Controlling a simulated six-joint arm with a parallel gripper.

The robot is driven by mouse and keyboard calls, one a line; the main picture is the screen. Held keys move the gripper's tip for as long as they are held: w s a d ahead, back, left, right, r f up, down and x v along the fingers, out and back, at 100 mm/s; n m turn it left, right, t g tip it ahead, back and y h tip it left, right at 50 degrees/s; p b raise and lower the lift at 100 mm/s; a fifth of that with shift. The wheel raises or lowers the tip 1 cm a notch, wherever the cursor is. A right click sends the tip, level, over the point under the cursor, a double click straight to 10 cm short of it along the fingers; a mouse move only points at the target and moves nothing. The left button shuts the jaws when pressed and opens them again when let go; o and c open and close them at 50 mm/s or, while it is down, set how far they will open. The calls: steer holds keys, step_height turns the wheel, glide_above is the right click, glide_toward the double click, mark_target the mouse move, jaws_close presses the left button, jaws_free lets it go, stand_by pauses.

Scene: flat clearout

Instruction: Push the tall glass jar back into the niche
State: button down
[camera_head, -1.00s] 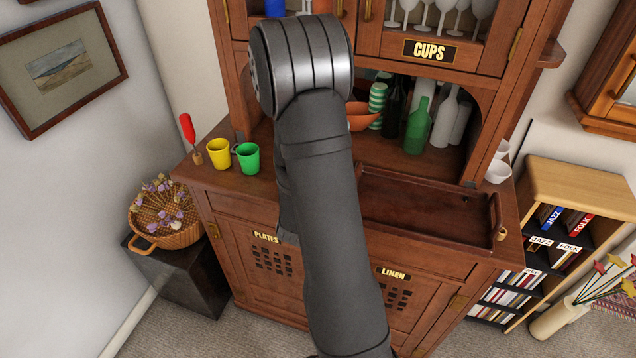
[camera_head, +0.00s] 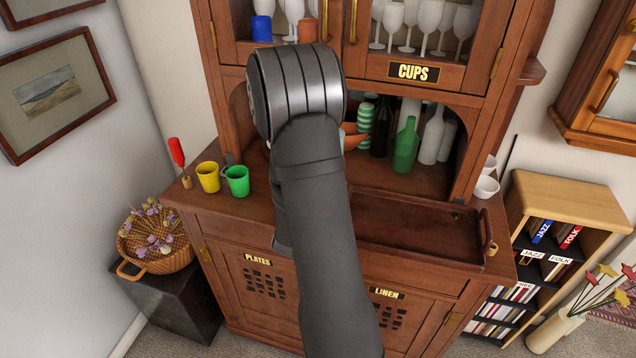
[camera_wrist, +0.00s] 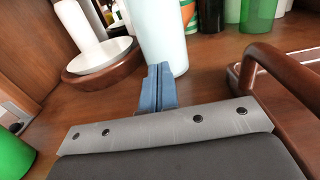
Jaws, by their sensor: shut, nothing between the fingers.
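In the wrist view a tall, pale translucent glass jar (camera_wrist: 160,36) stands upright on the wooden counter, straight ahead of my gripper (camera_wrist: 160,70). My gripper's blue-grey fingers are shut together, empty, and overlap the jar's lower front; I cannot tell whether they touch it. The jar's top is out of that view. In the head view my arm hides the jar and the fingers. The niche (camera_head: 415,179) is the arched recess in the middle of the wooden cabinet, partly covered by my arm.
Inside the niche at right are a green bottle (camera_head: 405,148), white bottles (camera_head: 432,138) and a striped green stack (camera_head: 364,128). A wooden tray (camera_head: 420,262) fills the counter's right. Yellow (camera_head: 207,177) and green (camera_head: 237,181) cups stand left. A white cylinder (camera_wrist: 78,22) stands left of the jar.

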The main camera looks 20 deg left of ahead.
steer(key=s, duration=1)
steer(key=shift+s, duration=0.35)
steer(key=shift+w, duration=0.1)
steer(key=w, duration=1.3)
steer(key=shift+w, duration=0.3)
steer(key=shift+s, duration=0.75)
steer(key=s, duration=2.4)
steer(key=c, duration=2.1)
jaws_free()
